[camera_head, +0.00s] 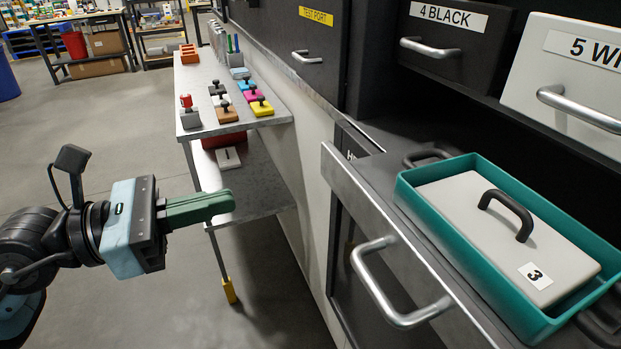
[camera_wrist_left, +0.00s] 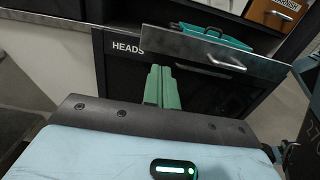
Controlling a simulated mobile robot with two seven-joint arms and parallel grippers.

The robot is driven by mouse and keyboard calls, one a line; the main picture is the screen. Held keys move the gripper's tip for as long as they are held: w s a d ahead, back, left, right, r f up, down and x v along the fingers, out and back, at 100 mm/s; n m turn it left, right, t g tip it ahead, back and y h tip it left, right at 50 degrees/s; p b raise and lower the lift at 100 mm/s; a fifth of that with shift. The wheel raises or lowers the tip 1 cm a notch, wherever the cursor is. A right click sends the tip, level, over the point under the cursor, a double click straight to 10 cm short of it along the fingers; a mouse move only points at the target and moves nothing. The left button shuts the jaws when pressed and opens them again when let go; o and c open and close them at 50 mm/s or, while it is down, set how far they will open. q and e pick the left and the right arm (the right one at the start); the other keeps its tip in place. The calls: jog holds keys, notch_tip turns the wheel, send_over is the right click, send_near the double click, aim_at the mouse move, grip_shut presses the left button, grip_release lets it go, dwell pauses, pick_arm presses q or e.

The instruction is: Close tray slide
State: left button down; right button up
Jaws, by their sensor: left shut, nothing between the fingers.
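The tray slide (camera_head: 350,199) is pulled out of the dark cabinet, with a metal front and a silver bar handle (camera_head: 388,290). A teal tray (camera_head: 408,200) sits on it, holding a grey block marked 3 (camera_head: 460,208) with a black handle. My left gripper (camera_head: 226,203) is shut and empty, left of the slide front and apart from it. In the left wrist view, its green fingers (camera_wrist_left: 161,88) point toward the cabinet front labelled HEADS, below the slide (camera_wrist_left: 215,48). My right gripper is not in view.
A metal side table (camera_head: 215,130) with several coloured stamps and an orange rack (camera_head: 189,54) stands behind my left gripper. Drawers marked 4 BLACK (camera_head: 440,50) and 5 (camera_head: 560,90) are above the slide. Open floor lies left.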

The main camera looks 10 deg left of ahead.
aim_at(333, 175)
pick_arm(q)
jog(key=p+x, duration=0.3)
jog(key=x, duration=0.8)
jog(key=shift+w+d+r, duration=0.1)
jog(key=shift+w+d, duration=0.35)
jog(key=shift+d, duration=0.2)
